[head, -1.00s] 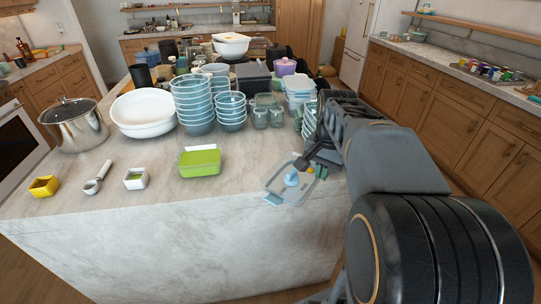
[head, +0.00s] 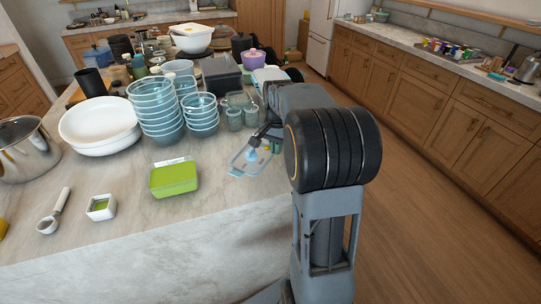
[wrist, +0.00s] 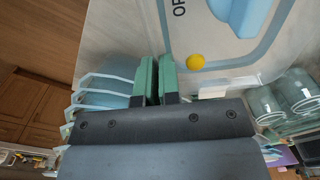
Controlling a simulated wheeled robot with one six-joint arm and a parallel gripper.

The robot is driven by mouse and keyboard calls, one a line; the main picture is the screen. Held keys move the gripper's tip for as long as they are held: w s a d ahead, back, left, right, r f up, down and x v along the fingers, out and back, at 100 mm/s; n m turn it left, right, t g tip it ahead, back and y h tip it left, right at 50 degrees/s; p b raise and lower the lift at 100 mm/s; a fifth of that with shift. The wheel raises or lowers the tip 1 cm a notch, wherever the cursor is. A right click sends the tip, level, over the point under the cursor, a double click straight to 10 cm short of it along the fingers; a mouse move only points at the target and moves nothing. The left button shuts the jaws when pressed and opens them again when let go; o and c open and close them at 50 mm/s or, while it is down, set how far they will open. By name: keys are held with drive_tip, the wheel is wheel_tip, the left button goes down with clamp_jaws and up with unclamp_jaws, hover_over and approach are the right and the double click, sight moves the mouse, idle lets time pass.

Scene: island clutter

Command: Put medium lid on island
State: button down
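The medium lid (head: 238,170) is a clear flat panel with a pale blue rim and a light blue raised piece in its middle. In the head view it is at the right end of the island (head: 215,205), over the marble top; I cannot tell whether it touches the top. In the wrist view the lid (wrist: 215,45) fills the upper right, with dark lettering and a yellow round spot near its edge. My gripper (wrist: 157,62) has its green fingers nearly together at the lid's edge, seemingly pinching it. The exact contact is partly hidden.
A green-lidded container (head: 174,179) sits left of the lid. Stacked glass bowls (head: 155,108), small jars (head: 235,117) and a dark bin (head: 224,77) crowd the island behind. Bare marble lies between the green container and the lid. Open floor (head: 430,215) is at right.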

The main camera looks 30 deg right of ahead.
hover_over(272, 166)
wheel_tip(272, 166, down, 5)
drive_tip(key=shift+r+p, duration=0.1)
drive_tip(key=shift+p, duration=0.2)
drive_tip(key=shift+f, duration=1.5)
drive_tip(key=shift+f, duration=0.1)
drive_tip(key=c, duration=1.3)
unclamp_jaws()
drive_tip(key=shift+c, duration=0.2)
